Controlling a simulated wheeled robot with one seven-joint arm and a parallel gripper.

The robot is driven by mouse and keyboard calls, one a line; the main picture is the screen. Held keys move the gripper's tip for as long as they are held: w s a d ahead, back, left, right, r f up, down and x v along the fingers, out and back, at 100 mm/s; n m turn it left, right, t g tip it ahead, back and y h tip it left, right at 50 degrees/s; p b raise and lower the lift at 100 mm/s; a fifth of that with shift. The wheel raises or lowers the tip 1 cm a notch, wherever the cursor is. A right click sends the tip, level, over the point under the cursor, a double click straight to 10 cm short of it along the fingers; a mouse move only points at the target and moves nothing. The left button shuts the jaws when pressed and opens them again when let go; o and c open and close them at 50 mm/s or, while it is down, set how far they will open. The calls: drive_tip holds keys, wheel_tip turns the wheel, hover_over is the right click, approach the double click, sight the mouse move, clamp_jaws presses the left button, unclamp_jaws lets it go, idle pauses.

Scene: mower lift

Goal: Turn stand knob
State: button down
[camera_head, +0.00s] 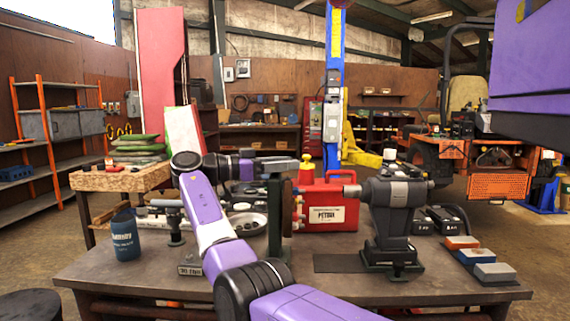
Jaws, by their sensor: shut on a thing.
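A dark green upright stand (275,215) rises from the workbench (130,268) near the middle of the picture. A round brown disc (287,208) sits upright against the right side of its post. My purple and black arm reaches in from the bottom, bends at the left and points right. My gripper (276,165) is at the top of the stand's post, shut, with its grey end level there. The stand knob is not clearly seen; the gripper seems to cover it.
A red can (328,212) with a yellow cap stands right behind the stand. A dark grinder-like machine (392,215) stands further right. Coloured blocks (475,254) lie at the bench's right edge. A blue cup (125,236) and a shallow bowl (246,223) are to the left.

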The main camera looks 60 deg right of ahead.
drive_tip(key=shift+s+f, duration=0.1)
drive_tip(key=shift+f, duration=0.1)
drive_tip(key=c, duration=0.9)
unclamp_jaws()
drive_tip(key=shift+r, duration=0.1)
drive_tip(key=v, duration=0.7)
drive_tip(key=shift+w+a, duration=0.3)
drive_tip(key=shift+w, duration=0.05)
drive_tip(key=shift+r, duration=0.1)
